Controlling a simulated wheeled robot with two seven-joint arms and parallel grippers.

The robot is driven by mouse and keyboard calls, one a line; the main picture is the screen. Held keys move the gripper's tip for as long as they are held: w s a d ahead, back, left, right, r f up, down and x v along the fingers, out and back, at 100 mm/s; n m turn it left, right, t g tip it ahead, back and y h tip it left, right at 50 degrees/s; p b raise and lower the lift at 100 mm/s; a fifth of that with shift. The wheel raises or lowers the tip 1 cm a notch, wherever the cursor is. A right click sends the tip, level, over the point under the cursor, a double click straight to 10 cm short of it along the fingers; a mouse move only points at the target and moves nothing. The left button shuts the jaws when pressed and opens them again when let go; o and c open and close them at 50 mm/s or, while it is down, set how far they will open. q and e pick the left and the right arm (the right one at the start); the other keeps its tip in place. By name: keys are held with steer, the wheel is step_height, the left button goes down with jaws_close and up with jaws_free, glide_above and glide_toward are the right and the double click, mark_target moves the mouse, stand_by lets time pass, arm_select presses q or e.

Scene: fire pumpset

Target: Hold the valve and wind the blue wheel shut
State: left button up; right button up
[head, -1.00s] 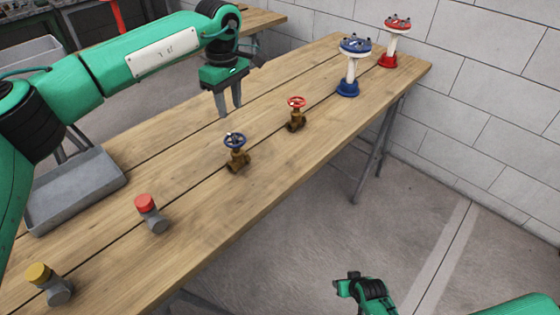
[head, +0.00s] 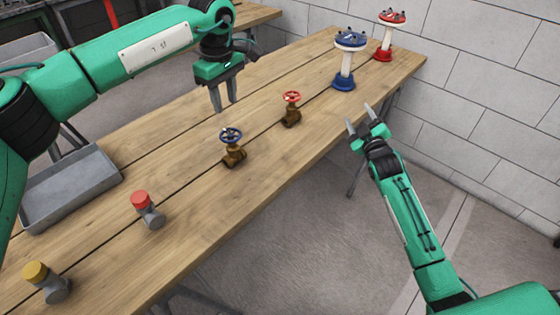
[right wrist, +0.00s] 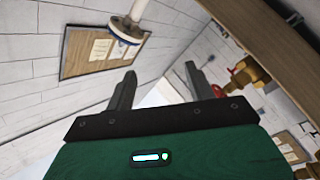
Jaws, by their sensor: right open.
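The brass valve (head: 234,156) with the blue wheel (head: 231,134) stands upright on the wooden table, near its middle. My left gripper (head: 225,104) hangs above the table behind this valve, fingers down, open and empty, clear of it. My right gripper (head: 359,114) is off the table's front edge, to the right of both brass valves, open and empty. Its two spread fingers also show in the right wrist view (right wrist: 160,72). A second brass valve with a red wheel (head: 291,97) stands further back to the right.
The table (head: 190,205) also bears a blue-topped stand (head: 344,68), a red-topped stand (head: 387,45), a grey tray (head: 70,185), a red-capped fitting (head: 150,212) and a yellow-capped fitting (head: 50,284). A block wall (head: 480,90) rises behind. Table space around the blue-wheel valve is clear.

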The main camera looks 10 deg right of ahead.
mark_target(238, 151)
steer(key=s+a+n+g+y, duration=0.1)
steer(key=a+n+y, duration=0.3)
steer(key=a+n, duration=0.3)
steer(key=s+a+r+n+g+y, duration=0.1)
steer(key=a+n+y, duration=0.4)
steer(key=n, duration=0.7)
steer(key=s+a+r+n+g+y, duration=0.1)
steer(key=s+a+n+g+y, duration=0.1)
steer(key=a+n, duration=0.7)
steer(key=shift+s+a+n+g+y, duration=0.2)
steer(key=shift+s+n+y, duration=0.15)
steer(key=shift+y, duration=0.35)
steer(key=shift+s+a+n+g+y, duration=0.15)
steer(key=shift+s+n+g+y, duration=0.15)
steer(key=shift+y, duration=0.4)
steer(key=s+a+f+n+g, duration=0.1)
steer(key=n, duration=0.2)
steer(key=s+a+f+n+g+y, duration=0.1)
steer(key=s+a+f+n+g, duration=0.1)
steer(key=n, duration=0.1)
steer(key=s+a+f+n+g, duration=0.1)
steer(key=s+a+n+g, duration=0.1)
steer(key=n, duration=0.1)
steer(key=shift+f+n+y, duration=0.25)
steer(key=shift+f+y, duration=0.05)
steer(key=x, duration=1.3)
steer(key=shift+w+a, duration=0.2)
steer(key=shift+c, duration=0.4)
jaws_close()
